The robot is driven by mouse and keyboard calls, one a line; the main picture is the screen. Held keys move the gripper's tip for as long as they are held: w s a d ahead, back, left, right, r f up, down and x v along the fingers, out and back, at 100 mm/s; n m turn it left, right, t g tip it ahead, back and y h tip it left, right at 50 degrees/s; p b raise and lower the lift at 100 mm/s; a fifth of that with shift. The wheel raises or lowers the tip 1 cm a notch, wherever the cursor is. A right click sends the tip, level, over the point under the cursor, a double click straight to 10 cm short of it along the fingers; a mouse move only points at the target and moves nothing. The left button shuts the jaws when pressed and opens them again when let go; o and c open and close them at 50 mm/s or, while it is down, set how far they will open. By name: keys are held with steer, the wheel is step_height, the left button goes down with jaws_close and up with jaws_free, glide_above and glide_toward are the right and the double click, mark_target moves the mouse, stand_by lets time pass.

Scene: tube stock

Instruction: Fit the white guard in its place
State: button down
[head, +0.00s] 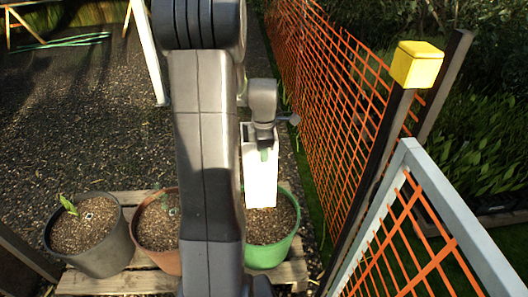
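The white guard (260,185) is a tall, narrow, box-like sleeve, upright right of my arm. My gripper (264,152) is at the guard's upper part, with a green-tipped finger against its near face; it appears shut on the guard's wall. The guard's lower end overlaps the soil of a green pot (271,256); I cannot tell whether it touches the soil. Any plant in that pot is hidden. A terracotta pot (167,259) is partly behind my arm, with a small green sprout. A black pot (103,254) at left holds a leafy seedling (68,205).
The pots stand on a wooden slatted platform (120,283). Orange mesh fencing (325,100) runs along the right, with a yellow-capped post (416,66) and a grey-framed panel (455,222) close by. Gravel ground (90,120) is open at left.

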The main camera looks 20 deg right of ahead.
steer(key=b, duration=0.3)
glide_above(264, 179)
steer(key=shift+w+f, duration=0.1)
steer(key=shift+f, duration=2.8)
steer(key=shift+f+b, duration=2.2)
steer(key=shift+f, duration=0.9)
steer(key=c, duration=1.6)
jaws_free()
steer(key=shift+o, duration=0.2)
step_height(264, 179, up, 14)
steer(key=p, duration=0.3)
steer(key=shift+f, duration=0.15)
